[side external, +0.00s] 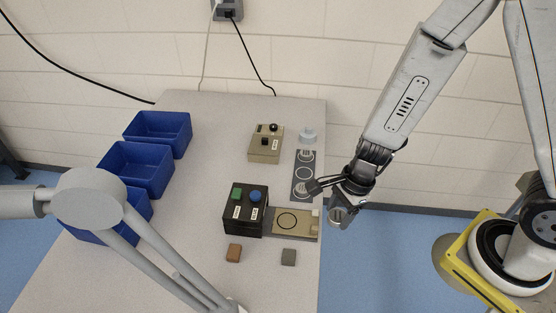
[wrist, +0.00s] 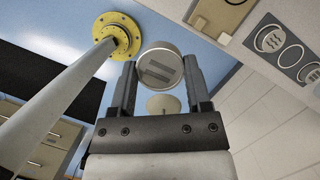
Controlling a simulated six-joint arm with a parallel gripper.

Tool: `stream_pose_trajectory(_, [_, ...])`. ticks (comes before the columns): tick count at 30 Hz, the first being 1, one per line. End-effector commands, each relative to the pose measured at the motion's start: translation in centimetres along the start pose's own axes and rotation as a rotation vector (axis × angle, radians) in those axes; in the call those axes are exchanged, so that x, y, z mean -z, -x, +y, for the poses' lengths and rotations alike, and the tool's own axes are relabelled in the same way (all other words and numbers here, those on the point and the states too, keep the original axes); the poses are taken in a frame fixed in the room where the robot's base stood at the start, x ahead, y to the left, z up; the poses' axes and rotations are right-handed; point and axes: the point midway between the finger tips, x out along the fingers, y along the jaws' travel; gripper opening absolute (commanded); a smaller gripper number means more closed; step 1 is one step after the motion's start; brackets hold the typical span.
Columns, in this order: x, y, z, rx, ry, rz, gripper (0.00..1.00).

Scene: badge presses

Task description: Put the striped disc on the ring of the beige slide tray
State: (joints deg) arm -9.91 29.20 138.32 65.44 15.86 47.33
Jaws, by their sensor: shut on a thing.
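My gripper (side external: 345,206) is shut on a grey disc (side external: 337,216), just off the table's right edge. In the wrist view my gripper's fingers (wrist: 160,72) clasp the disc (wrist: 160,66) at its sides, and dark stripes show on its face. The beige slide tray (side external: 305,229) lies on the table left of and below my gripper, beside a black press. A dark ring outline (side external: 287,221) is on the tray, with nothing on it. Part of the tray (wrist: 222,14) shows at the top of the wrist view.
A dark strip (side external: 303,173) holds striped discs at both ends, with an empty ring between. The black press (side external: 245,222) has green and blue buttons.

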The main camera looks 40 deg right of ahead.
Motion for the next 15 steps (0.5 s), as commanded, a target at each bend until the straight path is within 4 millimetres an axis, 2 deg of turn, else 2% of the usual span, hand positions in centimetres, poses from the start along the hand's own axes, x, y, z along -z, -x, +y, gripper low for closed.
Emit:
stream_pose_trajectory(5, [-0.3, -0.7, -1.1, -0.001, 0.000, 0.000, 0.00])
stream_pose_trajectory(15, [-1.6, -3.2, -5.3, -0.001, 0.001, -0.001, 0.00])
